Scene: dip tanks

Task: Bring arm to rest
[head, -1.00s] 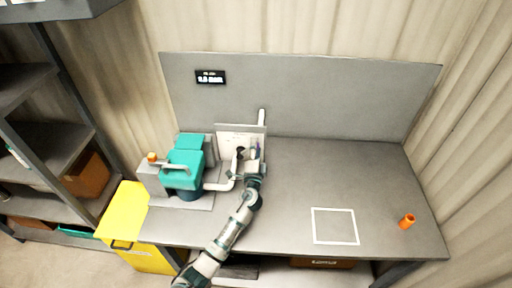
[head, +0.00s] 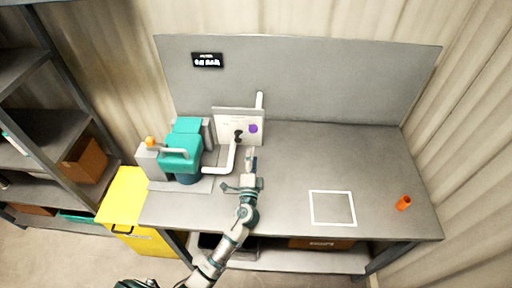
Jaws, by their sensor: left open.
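My left arm comes in from the bottom and reaches over the front of the grey bench (head: 290,165). My left gripper (head: 249,164) is open and appears empty above the bench, in front of a small white panel (head: 228,122). The panel carries a black part (head: 238,136) and a purple round spot (head: 253,128). The gripper looks apart from the panel. My right gripper is not in view.
A teal and grey machine (head: 183,150) with a white pipe (head: 221,169) stands left of the gripper. An orange cup (head: 404,203) and a white square outline (head: 332,208) are on the clear right side. A yellow bin (head: 122,205) and shelves (head: 60,135) stand left.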

